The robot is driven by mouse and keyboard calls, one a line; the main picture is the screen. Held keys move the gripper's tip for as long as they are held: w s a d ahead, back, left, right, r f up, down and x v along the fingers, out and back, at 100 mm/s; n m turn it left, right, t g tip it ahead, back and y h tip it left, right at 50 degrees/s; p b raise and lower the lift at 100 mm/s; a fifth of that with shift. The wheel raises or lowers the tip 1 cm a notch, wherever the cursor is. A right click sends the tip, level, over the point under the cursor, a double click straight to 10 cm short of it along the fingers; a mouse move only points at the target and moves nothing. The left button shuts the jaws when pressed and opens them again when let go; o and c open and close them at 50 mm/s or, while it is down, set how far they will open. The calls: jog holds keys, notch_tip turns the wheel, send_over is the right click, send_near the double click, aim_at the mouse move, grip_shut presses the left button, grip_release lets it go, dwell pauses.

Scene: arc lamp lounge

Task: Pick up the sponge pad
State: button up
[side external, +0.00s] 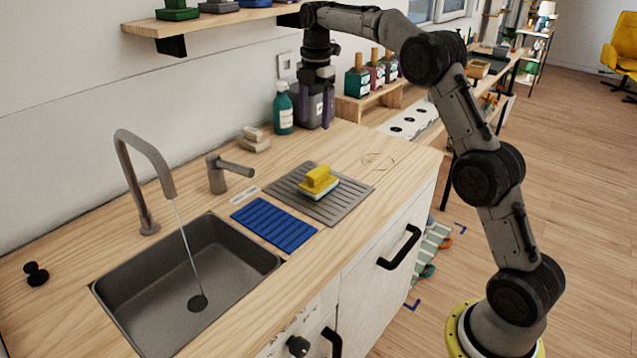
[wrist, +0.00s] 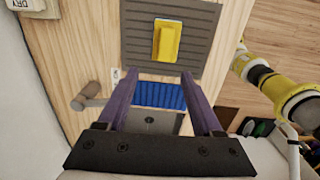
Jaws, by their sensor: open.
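The sponge pad (side external: 318,188) is a light block with a yellow grip (side external: 319,175) on top. It rests on a grey ribbed drying mat (side external: 345,199) on the wooden counter. In the wrist view the yellow pad (wrist: 166,42) shows on the grey mat (wrist: 205,20), beyond my fingertips. My gripper (side external: 318,122) is at the back of the counter by the wall, behind the pad and apart from it. In the wrist view my gripper (wrist: 158,80) has its two purple fingers spread with nothing between them.
A blue ribbed mat (side external: 273,223) lies beside the sink (side external: 190,290), where water runs from a tall tap (side external: 150,180). A teal soap bottle (side external: 283,108) and stacked pale blocks (side external: 254,140) stand near my gripper. A shelf (side external: 215,20) is on the wall above.

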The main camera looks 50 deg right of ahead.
send_over(318, 170)
jog(key=shift+g, duration=0.3)
notch_tip(318, 170, down, 10)
jog(key=shift+w+d+r, duration=0.1)
jog(key=shift+w+d, duration=0.05)
jog(key=shift+s+f, duration=0.2)
jog(key=shift+f, duration=3.1)
jog(key=shift+c, duration=0.3)
grip_shut()
